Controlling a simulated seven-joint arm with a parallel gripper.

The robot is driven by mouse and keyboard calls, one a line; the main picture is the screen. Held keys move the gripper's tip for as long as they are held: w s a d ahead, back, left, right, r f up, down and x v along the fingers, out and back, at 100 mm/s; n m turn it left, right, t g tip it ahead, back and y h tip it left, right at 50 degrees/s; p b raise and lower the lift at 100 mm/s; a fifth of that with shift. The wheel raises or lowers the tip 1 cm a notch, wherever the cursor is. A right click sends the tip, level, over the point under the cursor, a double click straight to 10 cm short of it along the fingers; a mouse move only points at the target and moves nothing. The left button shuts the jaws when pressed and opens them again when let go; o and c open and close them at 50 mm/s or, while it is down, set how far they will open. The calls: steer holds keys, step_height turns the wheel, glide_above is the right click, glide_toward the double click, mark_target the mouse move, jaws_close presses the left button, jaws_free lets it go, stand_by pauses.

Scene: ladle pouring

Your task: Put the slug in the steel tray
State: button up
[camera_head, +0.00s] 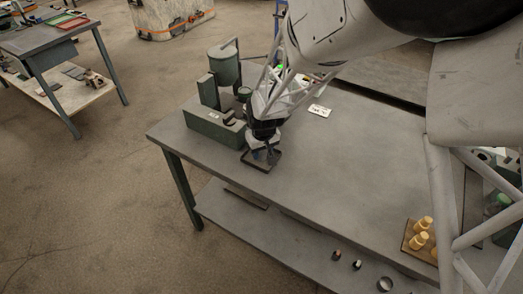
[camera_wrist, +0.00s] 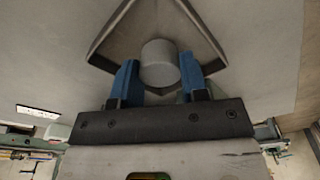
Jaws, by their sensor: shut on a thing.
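The slug (camera_wrist: 160,62) is a short pale grey cylinder in the wrist view. My gripper (camera_wrist: 160,78) has two blue fingers, one on each side of the slug, and is shut on it. The steel tray (camera_wrist: 103,50) is a shallow dark-rimmed square turned cornerwise in the wrist view, and the slug shows over its inside. In the head view my gripper (camera_head: 262,156) is low over the tray (camera_head: 263,167) near the table's front left part. I cannot tell whether the slug touches the tray floor.
A green fixture (camera_head: 213,127) stands just left of the tray, with a green pot (camera_head: 223,66) behind it. A white card (camera_head: 319,110) lies on the table behind. A block with yellow pegs (camera_head: 418,238) stands at the right. The middle of the tabletop is clear.

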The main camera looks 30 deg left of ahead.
mark_target(263, 155)
steer(key=shift+f, duration=0.15)
steer(key=o, duration=0.9)
steer(key=shift+o, duration=0.2)
steer(key=shift+r, duration=0.2)
step_height(263, 155, up, 12)
steer(key=d, duration=0.1)
steer(key=shift+s, duration=0.35)
steer(key=shift+d, duration=0.1)
